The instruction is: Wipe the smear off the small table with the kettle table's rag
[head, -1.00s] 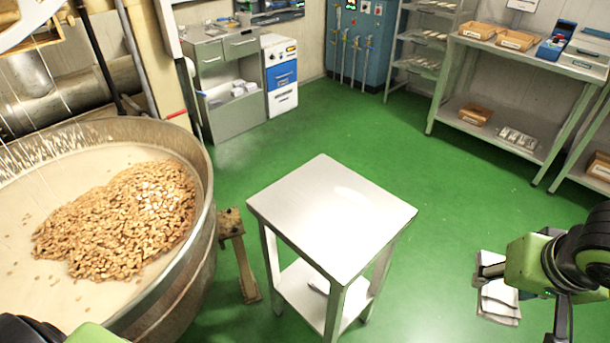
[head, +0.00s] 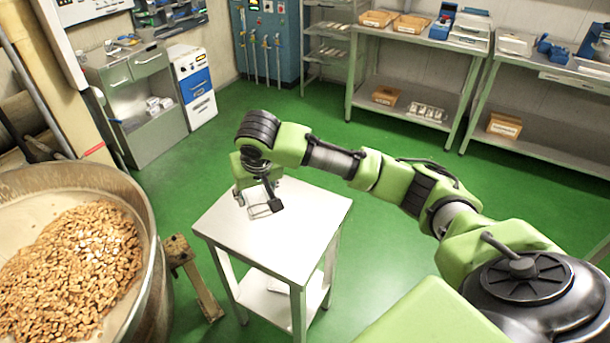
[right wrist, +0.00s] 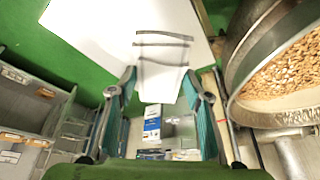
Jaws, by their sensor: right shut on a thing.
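The small table (head: 230,225) stands in the middle of the head view with a pale, bare top; it also shows in the right wrist view (right wrist: 85,25). My right gripper (head: 258,202) is over the back part of its top, pointing down. It is shut on the rag (head: 265,209), a pale cloth with dark stripes. In the right wrist view the rag (right wrist: 162,85) hangs between the fingers, low over or against the top; I cannot tell if it touches. I cannot make out the smear now; the rag or gripper may hide it. My left gripper is out of view.
A large kettle (head: 150,235) full of nuts stands close on the left, with a wooden post (head: 192,275) between it and the table. A grey cabinet (head: 135,110) and steel benches (head: 420,75) line the back. Green floor (head: 390,240) is free right of the table.

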